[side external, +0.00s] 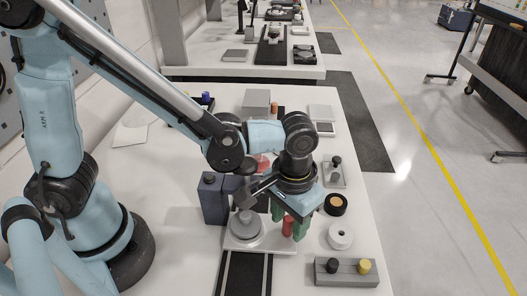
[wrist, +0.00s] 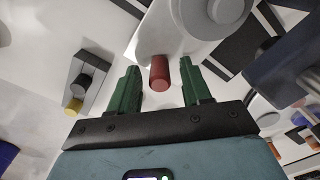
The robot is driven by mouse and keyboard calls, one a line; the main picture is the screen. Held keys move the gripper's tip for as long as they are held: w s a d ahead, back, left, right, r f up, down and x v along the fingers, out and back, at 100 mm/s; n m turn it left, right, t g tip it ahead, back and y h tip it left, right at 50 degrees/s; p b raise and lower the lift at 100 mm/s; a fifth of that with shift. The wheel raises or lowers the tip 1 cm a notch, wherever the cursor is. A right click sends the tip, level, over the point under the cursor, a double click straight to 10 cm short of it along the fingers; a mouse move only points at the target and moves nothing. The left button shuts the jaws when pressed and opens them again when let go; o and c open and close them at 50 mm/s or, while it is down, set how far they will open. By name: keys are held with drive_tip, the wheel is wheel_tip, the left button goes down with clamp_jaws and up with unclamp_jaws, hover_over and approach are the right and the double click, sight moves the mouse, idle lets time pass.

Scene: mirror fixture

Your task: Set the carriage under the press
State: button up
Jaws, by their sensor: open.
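The carriage (side external: 273,243) is a pale plate bearing a round grey stepped disc (side external: 246,226) and an upright red peg (side external: 288,226). It sits at the far end of a black track with light lines (side external: 243,275). In the wrist view the red peg (wrist: 159,73) stands between the green fingers of my gripper (wrist: 161,88), with gaps on both sides. My gripper (side external: 289,214) is open and low over the plate's right side. A dark blue-grey block (side external: 212,198), apparently the press, stands behind and left of the disc; my arm partly hides its top.
A grey block with black and yellow knobs (side external: 346,272) is at the front right. A white ring (side external: 340,236), a black ring (side external: 336,205) and a tray with a knob (side external: 334,174) line the right edge. Bare table lies left of the track.

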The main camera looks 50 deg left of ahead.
clamp_jaws()
idle(0.3)
drive_tip(key=shift+w+a, duration=1.75)
unclamp_jaws()
wheel_tip(320, 180, up, 12)
